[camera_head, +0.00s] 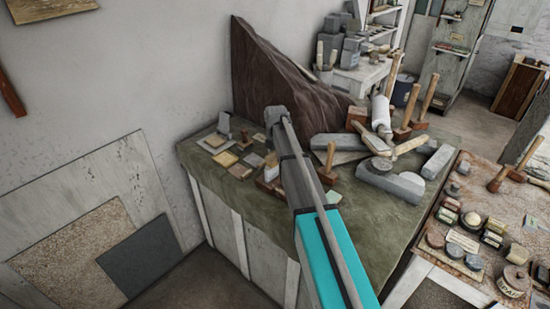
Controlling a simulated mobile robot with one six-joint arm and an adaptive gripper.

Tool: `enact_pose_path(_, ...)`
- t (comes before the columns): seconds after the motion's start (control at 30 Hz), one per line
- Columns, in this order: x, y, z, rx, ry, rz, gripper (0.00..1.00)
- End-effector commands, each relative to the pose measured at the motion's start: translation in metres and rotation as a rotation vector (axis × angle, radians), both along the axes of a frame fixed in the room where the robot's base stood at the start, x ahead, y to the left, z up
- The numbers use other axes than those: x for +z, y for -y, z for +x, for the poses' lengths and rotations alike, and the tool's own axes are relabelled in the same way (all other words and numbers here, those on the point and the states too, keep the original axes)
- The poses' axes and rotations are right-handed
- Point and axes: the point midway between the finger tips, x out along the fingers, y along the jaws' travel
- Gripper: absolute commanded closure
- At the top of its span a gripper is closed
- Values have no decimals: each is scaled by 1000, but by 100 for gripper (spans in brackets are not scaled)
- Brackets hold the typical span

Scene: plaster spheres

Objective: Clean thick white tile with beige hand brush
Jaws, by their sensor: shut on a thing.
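My gripper (271,158) is at the far end of my arm, over the left part of the workbench, mostly hidden by my own links. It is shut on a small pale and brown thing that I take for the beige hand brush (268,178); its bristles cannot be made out. Several small flat tiles lie on the bench just left of it. A pale, light-grey tile (252,160) lies close beside the gripper and may be the thick white tile. A yellowish tile (225,159) lies further left. Whether the brush touches any tile cannot be told.
The green-covered workbench (230,195) holds a tall dark brown stone (275,70) at the back. Wooden mallets (330,160) and grey stone blocks (392,180) crowd its right side. A second table (470,225) with tins stands at right. Panels (75,250) lean against the left wall.

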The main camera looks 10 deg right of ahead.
Motion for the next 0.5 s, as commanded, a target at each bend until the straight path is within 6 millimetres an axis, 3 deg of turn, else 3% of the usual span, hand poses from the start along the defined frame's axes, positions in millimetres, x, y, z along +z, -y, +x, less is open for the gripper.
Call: enact_pose_path(0.5, -1, 6, 5, 0, 0, 0, 83)
